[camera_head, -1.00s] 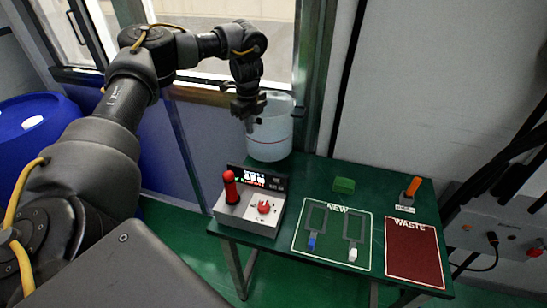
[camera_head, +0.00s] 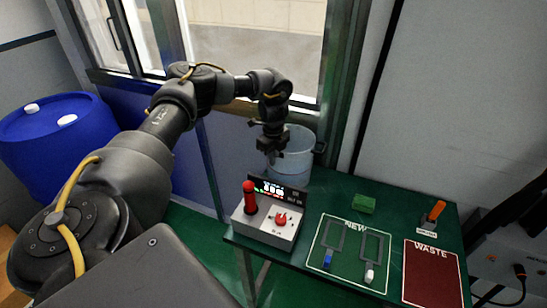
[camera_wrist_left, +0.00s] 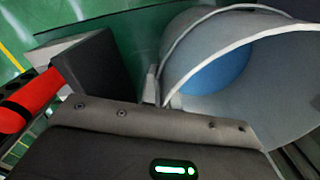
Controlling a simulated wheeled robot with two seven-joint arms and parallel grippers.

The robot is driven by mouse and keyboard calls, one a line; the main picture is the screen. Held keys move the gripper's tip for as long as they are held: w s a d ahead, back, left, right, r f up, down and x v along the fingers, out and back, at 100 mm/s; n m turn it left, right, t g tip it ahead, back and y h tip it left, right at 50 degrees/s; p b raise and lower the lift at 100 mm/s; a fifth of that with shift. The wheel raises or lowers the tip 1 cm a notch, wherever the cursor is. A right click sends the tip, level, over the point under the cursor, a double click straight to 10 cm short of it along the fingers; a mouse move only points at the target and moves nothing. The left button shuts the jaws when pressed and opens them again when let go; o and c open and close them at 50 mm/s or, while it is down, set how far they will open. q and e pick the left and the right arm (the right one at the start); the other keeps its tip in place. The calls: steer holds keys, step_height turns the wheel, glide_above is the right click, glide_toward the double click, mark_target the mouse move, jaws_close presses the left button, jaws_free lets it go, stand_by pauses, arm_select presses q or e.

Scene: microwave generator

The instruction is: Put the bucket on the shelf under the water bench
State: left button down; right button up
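The bucket (camera_head: 293,165) is pale and translucent, and stands upright at the back of the green table, by the window. In the left wrist view the bucket (camera_wrist_left: 265,75) fills the upper right, with its curved rim, handle and a blue patch inside. My left gripper (camera_head: 272,158) points down at the bucket's left side, close to its rim. Whether its fingers touch or hold the rim cannot be told, as they are small and dark. My right gripper is out of view. I cannot make out a water bench or its shelf.
A control box (camera_head: 268,222) with a red lever stands just in front of the bucket. The green table (camera_head: 320,190) also bears a green block (camera_head: 364,204), a NEW mat (camera_head: 350,262), a WASTE mat (camera_head: 433,275) and an orange-handled item (camera_head: 433,215). A blue barrel (camera_head: 58,135) stands left.

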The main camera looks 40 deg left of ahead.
arm_select(q)
steer(key=shift+d, duration=0.1)
steer(key=c, duration=2)
jaws_free()
steer(key=shift+f, duration=0.1)
steer(key=o, duration=0.3)
